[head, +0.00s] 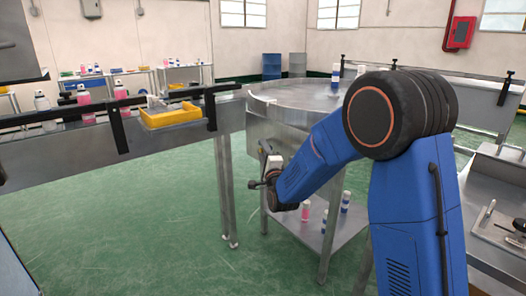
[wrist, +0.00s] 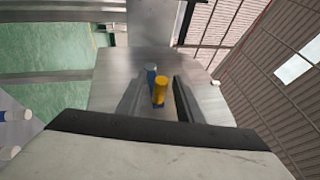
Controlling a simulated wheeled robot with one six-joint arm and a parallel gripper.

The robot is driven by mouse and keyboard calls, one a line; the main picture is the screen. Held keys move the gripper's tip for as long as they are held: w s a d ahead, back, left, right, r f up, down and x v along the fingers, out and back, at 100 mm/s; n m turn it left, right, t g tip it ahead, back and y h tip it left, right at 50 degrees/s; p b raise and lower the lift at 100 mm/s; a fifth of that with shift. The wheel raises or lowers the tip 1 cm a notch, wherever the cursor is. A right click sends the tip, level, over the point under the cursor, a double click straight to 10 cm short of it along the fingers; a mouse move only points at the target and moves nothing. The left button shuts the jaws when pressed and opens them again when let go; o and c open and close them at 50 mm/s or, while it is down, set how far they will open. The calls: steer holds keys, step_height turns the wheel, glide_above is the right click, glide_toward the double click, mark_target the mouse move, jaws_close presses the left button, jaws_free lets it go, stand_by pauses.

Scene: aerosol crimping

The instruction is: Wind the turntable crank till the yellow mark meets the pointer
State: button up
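The steel turntable (head: 300,95) stands at mid-distance in the head view, a wide round top on a metal stand. My gripper (wrist: 162,82) faces a steel surface in the wrist view, its two dark fingers apart. A short yellow upright piece (wrist: 159,90) stands between the fingers, with a small gap visible at its right. A grey-blue piece (wrist: 151,73) is just beyond it. I cannot tell whether either is the crank. In the head view my arm reaches to the turntable's near side, and the crank cannot be made out. The yellow mark and pointer cannot be picked out there.
A conveyor (head: 180,130) with a yellow tray (head: 170,116) runs at the left. Bottles stand on the turntable and on the lower shelf (head: 325,228). A steel bench (head: 498,215) is at the right. The green floor at the left front is clear.

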jaws_close()
